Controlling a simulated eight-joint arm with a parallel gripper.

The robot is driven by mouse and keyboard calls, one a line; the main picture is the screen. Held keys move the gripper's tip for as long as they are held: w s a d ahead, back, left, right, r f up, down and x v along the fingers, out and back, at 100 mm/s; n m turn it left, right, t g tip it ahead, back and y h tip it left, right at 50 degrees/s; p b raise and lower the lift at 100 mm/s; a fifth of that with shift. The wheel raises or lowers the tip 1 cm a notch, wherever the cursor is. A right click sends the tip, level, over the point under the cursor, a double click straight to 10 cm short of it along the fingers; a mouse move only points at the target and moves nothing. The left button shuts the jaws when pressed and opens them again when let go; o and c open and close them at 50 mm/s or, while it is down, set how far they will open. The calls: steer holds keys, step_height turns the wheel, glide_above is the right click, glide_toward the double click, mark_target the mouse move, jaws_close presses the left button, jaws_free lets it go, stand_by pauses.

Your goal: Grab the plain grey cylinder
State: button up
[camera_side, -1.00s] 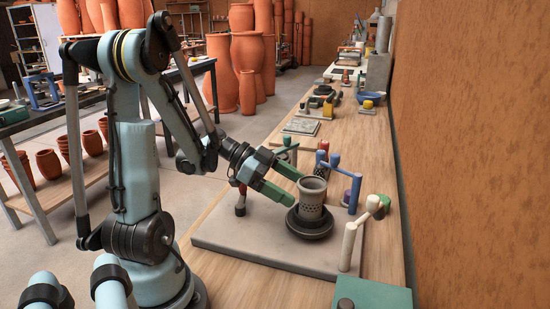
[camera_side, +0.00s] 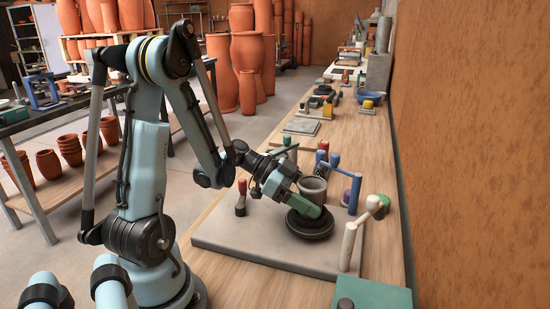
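A grey cylinder (camera_side: 313,186) with an open top stands upright on a dark round turntable (camera_side: 310,228) on the grey board. My gripper (camera_side: 312,198) is at this cylinder, reaching in from the left. One green finger lies across the front of its lower part. The other finger is hidden, so I cannot tell whether the fingers press on it. Another smooth grey cylinder (camera_side: 384,33) stands on a grey block at the far end of the bench.
A cream-handled tool (camera_side: 348,245) and a blue-handled one (camera_side: 354,192) stand close on the right. A red-topped tool (camera_side: 241,196) stands left of the gripper. A green box (camera_side: 372,294) is at the front right. The board's (camera_side: 228,240) front left is clear.

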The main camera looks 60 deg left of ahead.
steer(key=c, duration=0.8)
steer(key=shift+r, duration=0.2)
